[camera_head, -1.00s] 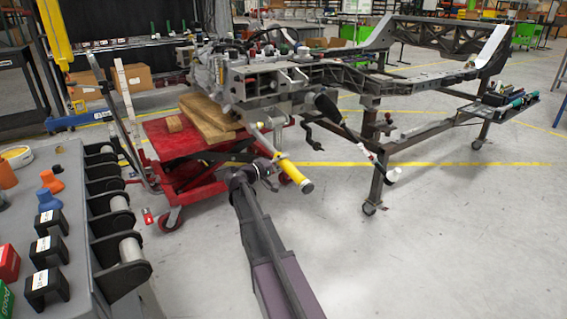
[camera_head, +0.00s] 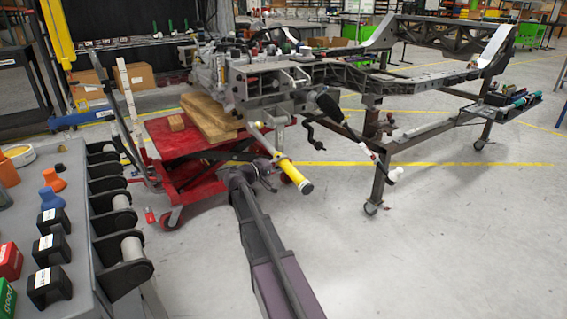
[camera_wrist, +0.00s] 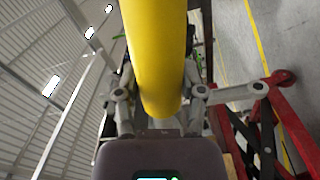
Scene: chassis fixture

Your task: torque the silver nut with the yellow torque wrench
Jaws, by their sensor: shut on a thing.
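The yellow torque wrench (camera_head: 292,173) has a yellow handle and a silver shaft that runs up and left to the metal chassis assembly (camera_head: 268,84). My gripper (camera_head: 270,168) is shut on the wrench's yellow handle. In the wrist view the handle (camera_wrist: 156,55) fills the middle between the two fingers of my gripper (camera_wrist: 158,98). The wrench's head end meets the lower part of the assembly. The silver nut cannot be made out; I cannot tell whether the head sits around it.
A red lift table (camera_head: 180,150) with wooden blocks (camera_head: 210,115) stands under the assembly. The wheeled chassis frame (camera_head: 375,180) stands at the right. The floor at the right front is clear.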

